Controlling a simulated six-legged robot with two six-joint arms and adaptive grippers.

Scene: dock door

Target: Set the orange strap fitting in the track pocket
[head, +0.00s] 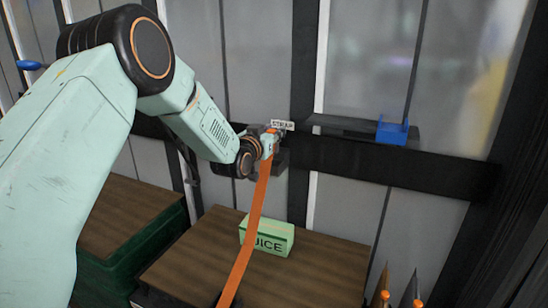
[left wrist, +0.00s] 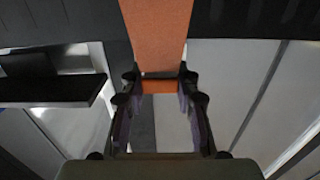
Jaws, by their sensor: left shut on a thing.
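My left gripper (head: 270,142) is shut on the orange strap fitting at the dark wall track (head: 400,170). The orange strap (head: 249,232) runs from the gripper down past the bottom edge of the head view. In the left wrist view, the strap (left wrist: 157,35) comes from the top to between my left fingertips (left wrist: 159,86), with an orange part between them. A dark block shows just below the gripper. The gripper and strap hide the fitting and the pocket, so I cannot tell whether the fitting sits in it. My right gripper is not in view.
A small lettered sign (head: 283,125) is just behind the gripper. A blue holder (head: 393,132) is on a dark ledge to the right. Orange-tipped items show at the lower right.

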